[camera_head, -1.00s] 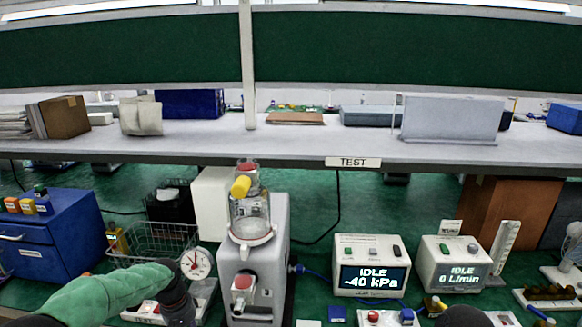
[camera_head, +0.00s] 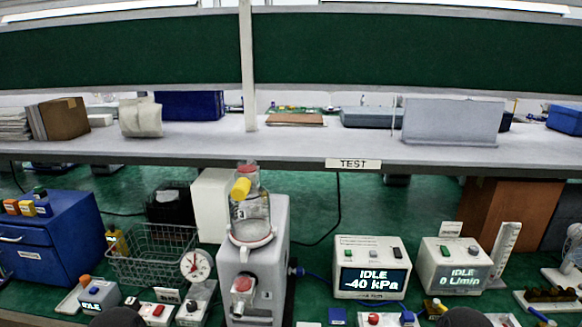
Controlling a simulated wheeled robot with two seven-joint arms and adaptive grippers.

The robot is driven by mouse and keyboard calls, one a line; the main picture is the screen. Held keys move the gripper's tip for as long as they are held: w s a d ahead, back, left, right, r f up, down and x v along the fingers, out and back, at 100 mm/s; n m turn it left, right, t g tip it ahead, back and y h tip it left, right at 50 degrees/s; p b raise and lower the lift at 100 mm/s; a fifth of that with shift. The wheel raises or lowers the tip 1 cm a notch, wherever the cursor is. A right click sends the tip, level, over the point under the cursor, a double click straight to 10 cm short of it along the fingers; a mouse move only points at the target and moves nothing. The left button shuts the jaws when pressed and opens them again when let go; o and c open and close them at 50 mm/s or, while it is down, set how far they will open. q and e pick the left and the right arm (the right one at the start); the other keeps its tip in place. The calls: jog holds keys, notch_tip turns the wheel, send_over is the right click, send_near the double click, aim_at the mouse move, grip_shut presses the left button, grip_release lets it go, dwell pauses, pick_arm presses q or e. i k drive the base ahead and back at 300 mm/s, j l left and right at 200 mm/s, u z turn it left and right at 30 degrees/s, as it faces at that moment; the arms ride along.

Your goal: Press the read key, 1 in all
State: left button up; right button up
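The pressure unit (camera_head: 371,267) reads "IDLE -40 kPa" and has green, white and dark keys on top. The flow unit (camera_head: 456,265) reads "IDLE 0 L/min" with a green and a grey-blue key. A small grey box (camera_head: 99,296) at lower left also reads "IDLE" and has an orange part by it. The key labels are too small to read, so I cannot tell which is the read key. Only dark rounded parts of my two arms show at the bottom edge, at lower left and lower right. Neither gripper's fingers show, and no key is being touched.
The canister pump (camera_head: 263,275) stands in the middle. A wire basket (camera_head: 150,262), a round dial (camera_head: 196,265) and a blue drawer cabinet (camera_head: 50,240) are to its left. Small boxes with red buttons line the front. A shelf (camera_head: 300,150) labelled TEST spans above.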

aim_at(93, 290)
jog(key=u, duration=1.45)
